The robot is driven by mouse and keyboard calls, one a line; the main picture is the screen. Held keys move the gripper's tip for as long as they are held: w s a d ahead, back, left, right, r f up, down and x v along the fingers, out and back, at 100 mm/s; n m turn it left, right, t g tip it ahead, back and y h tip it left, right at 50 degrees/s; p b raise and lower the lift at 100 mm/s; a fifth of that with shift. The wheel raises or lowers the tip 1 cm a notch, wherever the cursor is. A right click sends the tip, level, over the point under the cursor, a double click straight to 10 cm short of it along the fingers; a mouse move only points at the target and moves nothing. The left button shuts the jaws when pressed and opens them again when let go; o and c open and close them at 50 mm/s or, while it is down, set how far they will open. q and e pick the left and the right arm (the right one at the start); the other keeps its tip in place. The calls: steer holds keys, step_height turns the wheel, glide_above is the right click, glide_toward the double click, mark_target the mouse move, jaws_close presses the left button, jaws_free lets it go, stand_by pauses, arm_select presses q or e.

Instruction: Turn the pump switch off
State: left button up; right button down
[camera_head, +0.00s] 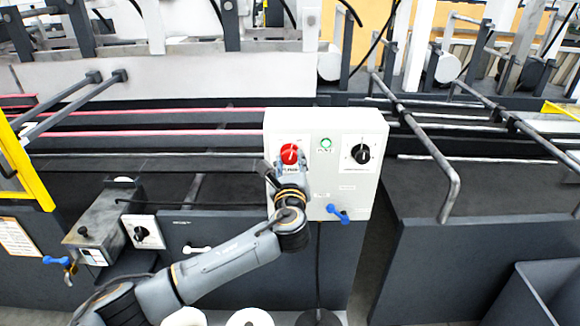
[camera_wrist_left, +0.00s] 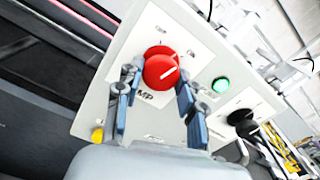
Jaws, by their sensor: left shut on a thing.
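The pump switch is a round red knob (camera_head: 290,153) with a pale pointer line, on the left of a white control box. In the left wrist view the red knob (camera_wrist_left: 160,68) sits between my left gripper's two fingers, with its pointer line slanting up to the right. The label beneath it is partly hidden; "MP" shows. My left gripper (camera_wrist_left: 157,85) is shut on the knob, a finger on each side. In the head view my left gripper (camera_head: 287,168) reaches up to the knob from below. My right gripper is not in view.
The white control box (camera_head: 350,200) also carries a green button (camera_head: 325,144), a black rotary knob (camera_head: 361,154) and a blue-handled valve (camera_head: 338,214). A grey box (camera_head: 103,225) stands lower left. Metal rails (camera_head: 440,165) stick out right of the control box.

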arm_select(q)
steer(key=n+b, duration=0.2)
steer(key=n, duration=0.3)
steer(key=shift+f+n+b, duration=0.15)
steer(key=shift+n+b, duration=0.15)
steer(key=shift+b, duration=0.05)
steer(key=shift+n+b, duration=0.95)
steer(key=shift+n, duration=1.25)
steer(key=shift+d, duration=0.1)
steer(key=o, duration=1.2)
steer(key=shift+r, duration=0.2)
steer(key=shift+c, duration=0.2)
steer(key=s, duration=1.2)
steer(key=shift+f, duration=0.1)
